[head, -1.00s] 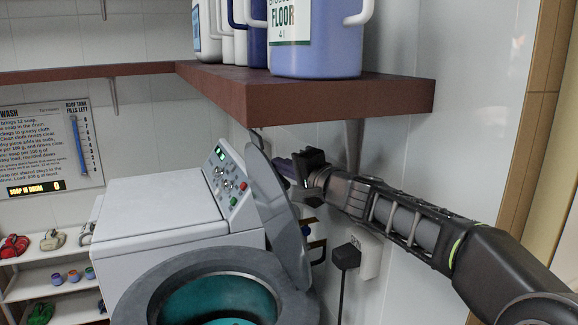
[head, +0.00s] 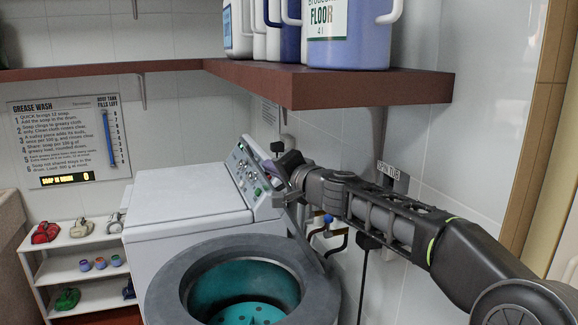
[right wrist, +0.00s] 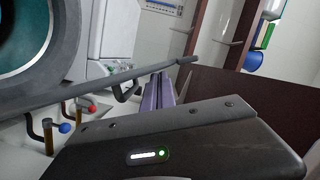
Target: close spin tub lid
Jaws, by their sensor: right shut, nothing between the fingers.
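The spin tub (head: 163,290) has a thick grey rim and a teal inside, and its mouth is uncovered. Its grey lid (head: 311,252) stands up at the tub's right side, seen nearly edge-on and partly hidden by my right gripper. In the right wrist view the lid (right wrist: 110,82) is a thin grey bar crossing in front of the fingers. My right gripper (head: 277,165) is shut and empty, its purple fingers (right wrist: 158,93) close to the lid's upper part. I cannot tell whether they touch it. My left gripper is not in view.
A white machine body with a control panel (head: 249,173) stands behind the tub. A brown shelf (head: 340,88) with large jugs hangs above my right arm. Taps with a blue knob (head: 328,218) and a red knob (right wrist: 92,108) sit by the wall. A low white rack (head: 88,258) stands at left.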

